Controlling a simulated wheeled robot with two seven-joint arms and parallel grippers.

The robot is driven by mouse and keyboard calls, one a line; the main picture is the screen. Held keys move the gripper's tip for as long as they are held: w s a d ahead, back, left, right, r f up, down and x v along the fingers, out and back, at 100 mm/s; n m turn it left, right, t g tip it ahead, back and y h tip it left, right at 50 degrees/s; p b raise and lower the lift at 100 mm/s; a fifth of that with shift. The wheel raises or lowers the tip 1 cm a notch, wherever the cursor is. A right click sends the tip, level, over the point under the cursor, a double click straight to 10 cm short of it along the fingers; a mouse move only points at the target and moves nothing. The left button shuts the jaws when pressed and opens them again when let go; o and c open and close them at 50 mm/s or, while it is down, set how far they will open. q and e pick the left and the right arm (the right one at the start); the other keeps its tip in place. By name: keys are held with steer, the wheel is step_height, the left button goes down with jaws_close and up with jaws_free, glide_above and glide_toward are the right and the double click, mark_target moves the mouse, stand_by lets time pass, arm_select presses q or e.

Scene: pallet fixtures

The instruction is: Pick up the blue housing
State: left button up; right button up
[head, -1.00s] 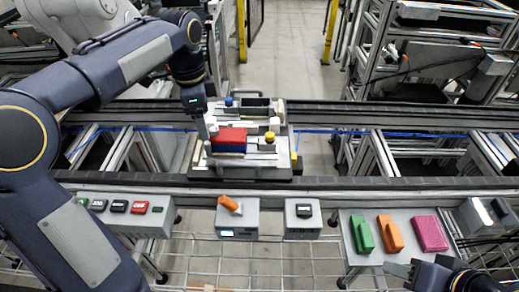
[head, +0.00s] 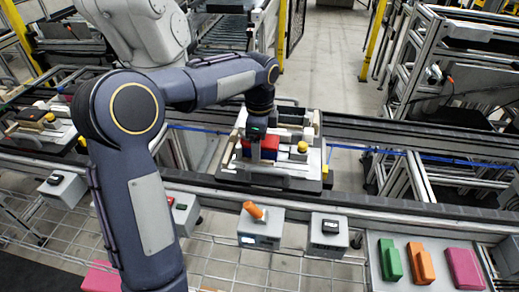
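My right gripper is not in view.
A yellow knob (head: 302,147) stands on the fixture's right side. A grey box with an orange handle (head: 254,210) and another grey box (head: 328,234) stand in front. Green (head: 390,261), orange (head: 421,263) and pink (head: 464,268) blocks lie at right. Another loaded pallet (head: 40,128) is at far left.

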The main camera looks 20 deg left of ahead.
arm_select(q)
steer(key=shift+c, duration=0.3)
steer(key=shift+r, duration=0.1)
jaws_close()
